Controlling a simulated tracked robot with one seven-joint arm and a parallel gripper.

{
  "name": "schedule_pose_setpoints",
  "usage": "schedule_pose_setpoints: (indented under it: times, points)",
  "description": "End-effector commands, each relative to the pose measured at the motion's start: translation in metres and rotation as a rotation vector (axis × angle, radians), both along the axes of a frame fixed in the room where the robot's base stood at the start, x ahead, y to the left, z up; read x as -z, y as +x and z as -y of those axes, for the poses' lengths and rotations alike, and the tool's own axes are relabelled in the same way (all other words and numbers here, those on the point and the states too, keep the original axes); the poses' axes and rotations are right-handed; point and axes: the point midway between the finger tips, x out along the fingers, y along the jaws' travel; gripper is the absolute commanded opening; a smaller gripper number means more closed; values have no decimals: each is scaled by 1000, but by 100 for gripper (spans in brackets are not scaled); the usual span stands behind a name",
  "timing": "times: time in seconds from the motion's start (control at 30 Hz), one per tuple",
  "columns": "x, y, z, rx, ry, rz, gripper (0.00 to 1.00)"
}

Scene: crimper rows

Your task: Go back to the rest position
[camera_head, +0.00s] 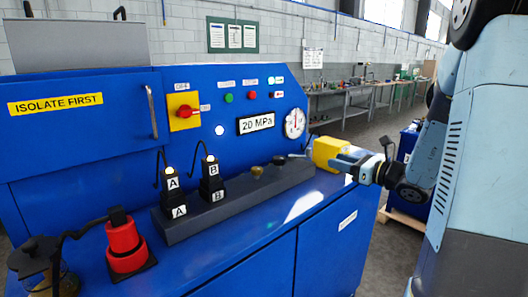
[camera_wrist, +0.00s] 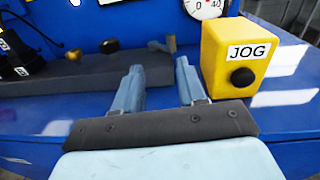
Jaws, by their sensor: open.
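My gripper (camera_wrist: 160,80) is open, and nothing shows between its two light blue fingers in the wrist view. In the head view my gripper (camera_head: 335,162) is at the right end of the blue machine's ledge, beside the yellow JOG box (camera_head: 325,150). In the wrist view the JOG box (camera_wrist: 232,60), with its black button, stands just right of the right finger. The fingers point toward the dark grey rail (camera_wrist: 95,78). From the head view I cannot tell the exact gap between fingers and box.
A blue cabinet (camera_head: 405,145) on a pallet stands right. Floor is clear behind.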

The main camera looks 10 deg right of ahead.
Motion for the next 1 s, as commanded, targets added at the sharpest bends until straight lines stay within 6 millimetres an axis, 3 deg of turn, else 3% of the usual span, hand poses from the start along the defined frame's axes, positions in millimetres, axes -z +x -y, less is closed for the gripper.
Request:
schedule_pose_setpoints:
  times: [0.17,0.3,0.5,0.73,1.0]
  points:
    - [-12,-34,-57,-203,-222,38,41]
    - [-14,-72,-97,-395,-451,87,41]
    - [-12,-129,-130,-646,-787,185,41]
    - [-8,-186,-137,-903,-1184,332,41]
    - [-16,-235,-114,-1156,-1669,537,41]
